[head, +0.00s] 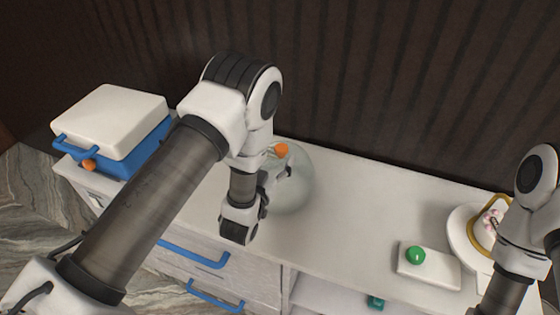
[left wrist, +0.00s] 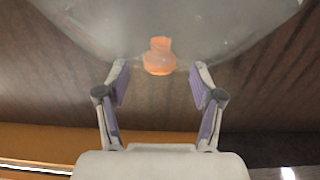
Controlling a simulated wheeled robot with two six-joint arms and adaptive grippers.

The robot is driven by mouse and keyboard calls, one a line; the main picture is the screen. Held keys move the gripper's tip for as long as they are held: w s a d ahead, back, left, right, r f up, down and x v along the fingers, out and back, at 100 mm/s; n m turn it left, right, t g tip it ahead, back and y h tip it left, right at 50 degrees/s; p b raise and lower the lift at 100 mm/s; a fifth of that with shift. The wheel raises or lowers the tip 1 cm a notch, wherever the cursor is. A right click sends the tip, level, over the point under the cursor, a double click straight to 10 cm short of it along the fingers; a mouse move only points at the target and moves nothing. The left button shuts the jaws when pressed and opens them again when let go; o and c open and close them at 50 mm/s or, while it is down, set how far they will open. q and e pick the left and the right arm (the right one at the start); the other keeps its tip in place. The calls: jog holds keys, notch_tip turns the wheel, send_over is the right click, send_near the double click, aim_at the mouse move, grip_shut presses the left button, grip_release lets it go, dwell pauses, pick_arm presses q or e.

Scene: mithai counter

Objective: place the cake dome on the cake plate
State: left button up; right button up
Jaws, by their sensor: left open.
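The cake dome (head: 297,190) is a clear, rounded cover with an orange knob (head: 282,150), standing on the counter in the head view. In the left wrist view the dome (left wrist: 110,25) fills the top and its knob (left wrist: 159,57) is near the middle. My left gripper (head: 277,172) is beside the dome, open, with its fingertips (left wrist: 159,72) on either side of the knob's line and a gap to each side. The cake plate (head: 459,232) is white, at the right, partly hidden by my right arm. My right gripper is out of frame.
A white block with a green knob (head: 415,255) lies left of the plate. A pink-and-white item (head: 489,221) and a gold-rimmed piece (head: 475,232) are at the plate. A blue-and-white box (head: 117,120) stands far left. The counter (head: 360,200) between dome and plate is clear.

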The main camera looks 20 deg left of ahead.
pick_arm(q)
jog(key=shift+w+r, duration=0.15)
jog(key=shift+w, duration=0.55)
jog(key=shift+w+f, duration=0.25)
jog(key=shift+w, duration=0.1)
jog(key=shift+s, duration=0.1)
grip_shut()
jog(key=shift+r, duration=0.2)
